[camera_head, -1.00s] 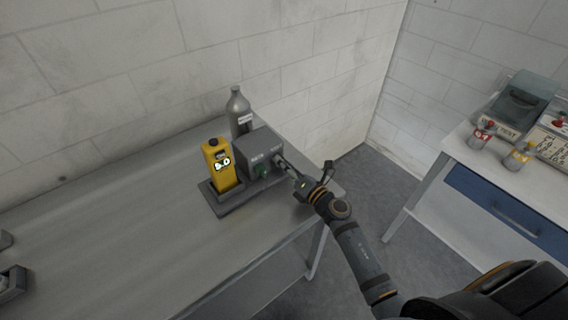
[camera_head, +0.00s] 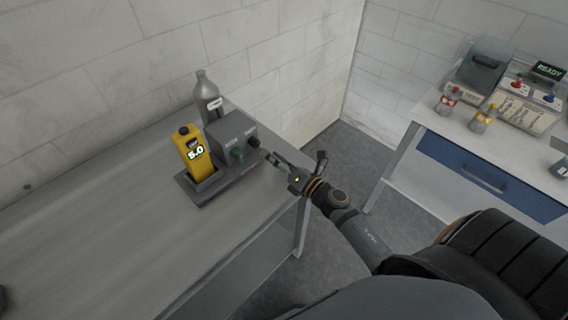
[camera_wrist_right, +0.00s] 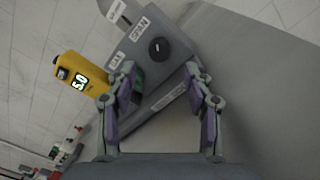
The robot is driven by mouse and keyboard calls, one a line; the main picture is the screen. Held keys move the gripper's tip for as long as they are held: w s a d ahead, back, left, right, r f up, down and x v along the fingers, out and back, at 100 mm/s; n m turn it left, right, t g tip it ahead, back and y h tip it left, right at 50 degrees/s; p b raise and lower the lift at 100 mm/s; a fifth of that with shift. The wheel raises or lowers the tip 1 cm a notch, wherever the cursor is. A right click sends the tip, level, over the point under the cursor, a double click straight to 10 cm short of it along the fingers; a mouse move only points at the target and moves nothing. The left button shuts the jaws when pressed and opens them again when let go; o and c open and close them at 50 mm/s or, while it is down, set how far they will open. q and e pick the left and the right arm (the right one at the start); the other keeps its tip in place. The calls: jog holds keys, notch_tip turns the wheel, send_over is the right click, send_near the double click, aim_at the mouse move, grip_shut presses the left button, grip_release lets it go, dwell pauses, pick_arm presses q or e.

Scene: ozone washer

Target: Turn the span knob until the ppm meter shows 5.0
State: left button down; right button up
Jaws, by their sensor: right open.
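The yellow ppm meter (camera_head: 196,163) stands in a dark base on the grey table and its display reads 5.0. It also shows in the right wrist view (camera_wrist_right: 90,75). Beside it is a grey box (camera_head: 228,130) with a green knob (camera_head: 237,155) and a black span knob (camera_head: 253,142). In the right wrist view the span knob (camera_wrist_right: 159,50) sits under the SPAN label, ahead of the fingertips. My right gripper (camera_head: 270,158) is open and empty, apart from the knob; its fingers (camera_wrist_right: 161,75) are spread wide. My left gripper is not in view.
A grey bottle (camera_head: 207,95) stands behind the box. A white bench (camera_head: 470,142) at the right holds small jars and a panel reading READY (camera_head: 548,70). Floor separates the two.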

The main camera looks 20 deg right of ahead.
jog(key=shift+v, duration=3.05)
